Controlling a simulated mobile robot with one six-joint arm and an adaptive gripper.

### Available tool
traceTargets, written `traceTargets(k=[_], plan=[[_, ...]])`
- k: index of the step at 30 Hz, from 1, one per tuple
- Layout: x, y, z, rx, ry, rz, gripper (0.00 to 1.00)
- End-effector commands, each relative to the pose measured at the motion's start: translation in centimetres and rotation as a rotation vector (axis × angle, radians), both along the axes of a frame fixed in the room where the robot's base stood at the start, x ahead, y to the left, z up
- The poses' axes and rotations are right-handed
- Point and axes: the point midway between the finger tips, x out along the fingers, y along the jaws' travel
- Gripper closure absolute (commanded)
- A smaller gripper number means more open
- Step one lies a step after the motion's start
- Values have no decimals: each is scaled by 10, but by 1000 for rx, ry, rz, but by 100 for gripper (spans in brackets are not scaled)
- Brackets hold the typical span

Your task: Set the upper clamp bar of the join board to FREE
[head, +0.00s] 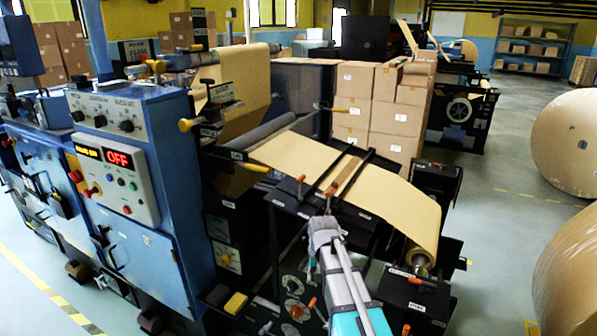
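The join board carries a brown kraft web (385,195) that slopes down to the right. Two dark clamp bars cross the web. The upper clamp bar (325,169) is the left one, with a small orange-red handle (300,180) at its near end. The lower clamp bar (357,176) is to its right, with another orange-red handle (330,190) at its near end. My gripper (326,214) is at the board's near edge, just below the lower bar's handle and to the right of the upper one's. Its fingers are too small to read; contact is unclear.
A blue machine cabinet (150,120) with a lit OFF display (119,159) stands at left. Orange knobs (295,310) sit on the dark panel below the board. Stacked cartons (395,115) stand behind. Large kraft rolls (565,145) are at right, with open floor (495,215) before them.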

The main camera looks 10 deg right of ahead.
Motion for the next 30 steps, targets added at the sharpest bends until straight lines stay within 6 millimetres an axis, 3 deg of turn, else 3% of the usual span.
traceTargets(k=[1,30], plan=[[16,0,21,3,-2,-14,48],[211,-8,216,71,-23,-290,48]])
